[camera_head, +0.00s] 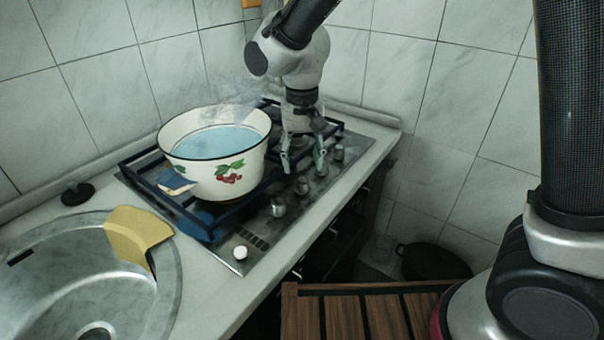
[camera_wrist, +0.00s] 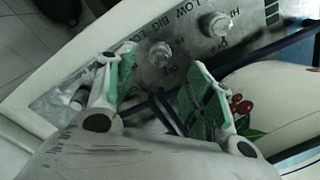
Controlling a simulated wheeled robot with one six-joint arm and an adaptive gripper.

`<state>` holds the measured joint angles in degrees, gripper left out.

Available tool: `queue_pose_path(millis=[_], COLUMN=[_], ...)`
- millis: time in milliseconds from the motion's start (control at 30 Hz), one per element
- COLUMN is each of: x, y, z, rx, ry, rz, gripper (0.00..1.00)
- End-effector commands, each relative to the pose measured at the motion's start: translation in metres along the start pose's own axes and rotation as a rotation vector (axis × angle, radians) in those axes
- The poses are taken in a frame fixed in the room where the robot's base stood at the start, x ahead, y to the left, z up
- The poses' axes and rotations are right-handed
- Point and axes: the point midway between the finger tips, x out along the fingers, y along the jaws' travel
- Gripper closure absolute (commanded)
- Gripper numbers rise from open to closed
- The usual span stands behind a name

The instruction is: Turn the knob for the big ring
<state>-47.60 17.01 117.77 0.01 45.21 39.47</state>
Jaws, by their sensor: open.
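A row of metal knobs runs along the front of the stove panel. In the head view a near knob (camera_head: 278,206), a second knob (camera_head: 302,185) and a third knob (camera_head: 322,167) show. In the wrist view one knob (camera_wrist: 160,54) lies just beyond the gap between my fingers, and another knob (camera_wrist: 214,24) is farther up. The word "BIG" is printed near these two; I cannot tell for certain which knob it marks. My gripper (camera_head: 303,164) is open and empty, pointing down above the panel by the knobs. Its fingers also show in the wrist view (camera_wrist: 157,74).
A cream enamel pot (camera_head: 240,176) with cherries and blue liquid stands on the dark grate, close left of my gripper, with steam rising. A white button (camera_head: 240,252) is at the panel's near end. A sink (camera_head: 60,285) with a yellow cloth (camera_head: 137,233) is left.

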Motion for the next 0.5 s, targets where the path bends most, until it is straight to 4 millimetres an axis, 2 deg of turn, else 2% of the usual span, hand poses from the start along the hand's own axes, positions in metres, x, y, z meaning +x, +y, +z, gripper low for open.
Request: queue_pose_path(millis=[33,200,333,500], x=[-0.013,-0.042,-0.053,-0.056], y=[-0.001,-0.001,0.000,0.000], z=[-0.001,-0.001,0.000,0.000], rx=[0.000,0.000,0.000,0.000], ry=[0.004,0.002,0.000,0.000], rz=[-0.003,-0.002,0.000,0.000], gripper=[0.47,0.47,0.47,0.47])
